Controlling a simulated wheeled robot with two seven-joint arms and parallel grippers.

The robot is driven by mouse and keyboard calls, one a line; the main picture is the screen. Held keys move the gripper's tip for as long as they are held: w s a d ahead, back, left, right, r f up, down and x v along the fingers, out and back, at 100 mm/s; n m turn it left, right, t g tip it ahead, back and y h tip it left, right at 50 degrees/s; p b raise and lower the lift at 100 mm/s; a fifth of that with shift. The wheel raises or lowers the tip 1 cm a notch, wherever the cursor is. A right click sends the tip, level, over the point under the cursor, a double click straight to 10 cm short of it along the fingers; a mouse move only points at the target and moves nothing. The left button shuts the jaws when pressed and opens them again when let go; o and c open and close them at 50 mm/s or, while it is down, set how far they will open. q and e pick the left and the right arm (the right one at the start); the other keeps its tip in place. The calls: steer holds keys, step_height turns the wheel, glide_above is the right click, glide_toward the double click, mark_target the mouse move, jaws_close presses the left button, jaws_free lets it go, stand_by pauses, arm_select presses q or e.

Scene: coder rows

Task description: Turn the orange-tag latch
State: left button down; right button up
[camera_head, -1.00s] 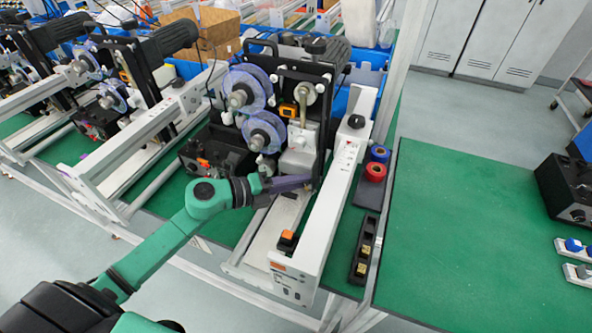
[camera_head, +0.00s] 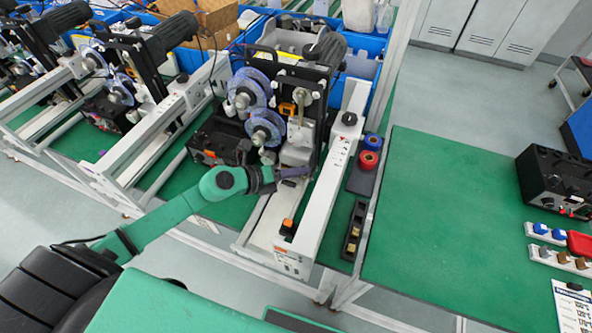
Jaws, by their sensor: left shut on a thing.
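An orange-and-black piece (camera_head: 287,225) sits apart from the fingers, lower on the front of the bed. A second orange piece (camera_head: 287,108) is higher up, beside the reels. My right gripper is not in view.
A white rail (camera_head: 335,165) runs along the coder's right side. Red and blue rolls (camera_head: 369,159) lie beyond it, with a black tray (camera_head: 354,230) in front. The green table (camera_head: 445,215) at right has a clear middle; a black box (camera_head: 550,182) stands at its right edge.

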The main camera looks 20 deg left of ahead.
arm_select(q)
steer(key=c, duration=0.7)
jaws_free()
steer(key=shift+o, duration=0.2)
steer(key=shift+s+a+r, duration=0.1)
steer(key=shift+s+a, duration=0.25)
steer(key=v, duration=1.3)
steer(key=shift+a+r+b, duration=0.2)
steer(key=shift+r+b, duration=0.05)
steer(key=shift+b, duration=0.2)
steer(key=shift+s, duration=0.1)
